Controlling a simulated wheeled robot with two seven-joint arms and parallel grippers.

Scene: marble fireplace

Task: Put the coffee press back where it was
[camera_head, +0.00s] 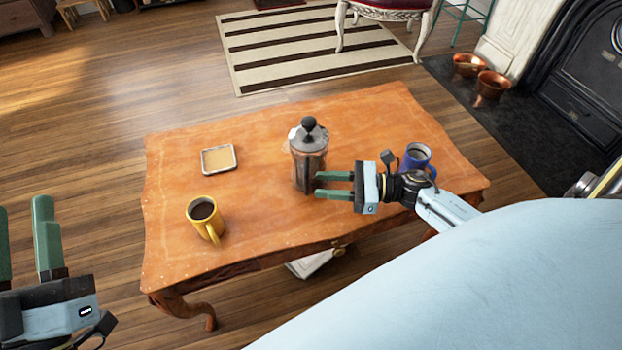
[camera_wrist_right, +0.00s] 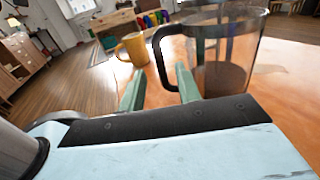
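My right gripper (camera_head: 326,185) comes from the right beside the press, fingers apart. In the right wrist view the press (camera_wrist_right: 228,50) shows dark coffee low inside. Its black handle (camera_wrist_right: 162,62) lies between the two green fingertips (camera_wrist_right: 160,82), with gaps visible; contact cannot be told. A small square tray (camera_head: 205,169) lies empty on the table, left of the press. My left gripper (camera_head: 24,225) is open and empty at the lower left, off the table.
A yellow mug (camera_head: 197,219) of coffee stands at the table's front left; it also shows in the right wrist view (camera_wrist_right: 135,48). A blue mug (camera_head: 411,160) stands at the right, close behind my right wrist. The table between the tray and the press is clear.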

